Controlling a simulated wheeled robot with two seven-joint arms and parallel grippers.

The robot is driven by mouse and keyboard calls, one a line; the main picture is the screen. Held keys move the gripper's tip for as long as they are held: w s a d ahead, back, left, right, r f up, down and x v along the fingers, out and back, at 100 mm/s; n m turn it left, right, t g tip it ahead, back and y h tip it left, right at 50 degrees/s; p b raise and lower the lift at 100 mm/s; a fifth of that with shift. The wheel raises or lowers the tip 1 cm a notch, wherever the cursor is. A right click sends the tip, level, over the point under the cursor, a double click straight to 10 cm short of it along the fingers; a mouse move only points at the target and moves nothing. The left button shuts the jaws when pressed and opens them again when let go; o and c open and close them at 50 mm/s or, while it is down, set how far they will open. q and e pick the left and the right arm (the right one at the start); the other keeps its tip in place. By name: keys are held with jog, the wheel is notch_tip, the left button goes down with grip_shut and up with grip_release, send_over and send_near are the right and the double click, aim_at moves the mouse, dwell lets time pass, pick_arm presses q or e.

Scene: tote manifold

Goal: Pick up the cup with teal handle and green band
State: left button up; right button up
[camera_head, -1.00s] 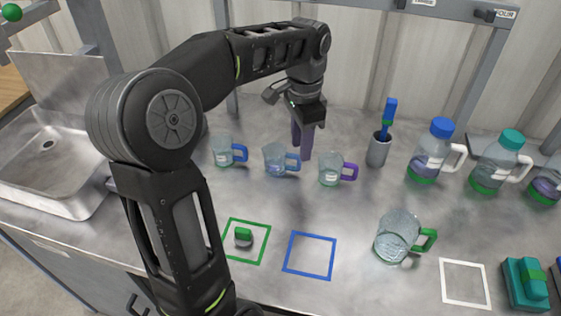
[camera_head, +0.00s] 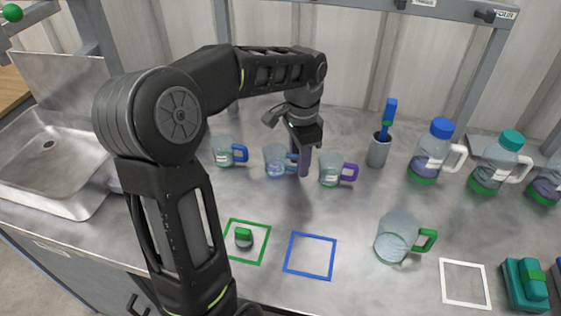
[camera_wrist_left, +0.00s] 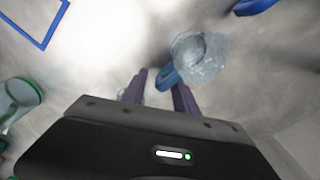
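A clear cup with a blue handle (camera_head: 275,160) stands in the middle of a row of three; it also shows in the left wrist view (camera_wrist_left: 200,57). My left gripper (camera_head: 303,172) points down beside its handle side. In the wrist view the dark fingers (camera_wrist_left: 160,88) are apart, with the blue handle (camera_wrist_left: 168,77) between and just beyond their tips; I cannot tell if they touch. A cup with a darker blue handle (camera_head: 222,150) stands left, and one with a purple handle (camera_head: 330,172) right. I cannot make out a teal handle with a green band. My right gripper is not in view.
A large jug with a green handle (camera_head: 396,240) stands front right. A grey holder with a brush (camera_head: 378,150) and several bottles (camera_head: 435,150) stand at the right back. Green (camera_head: 262,245) and blue (camera_head: 310,278) outlined squares lie in front. A sink (camera_head: 45,150) is left.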

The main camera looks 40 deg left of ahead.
pick_arm(q)
jog(key=shift+c, duration=0.2)
grip_shut()
dwell(1.2)
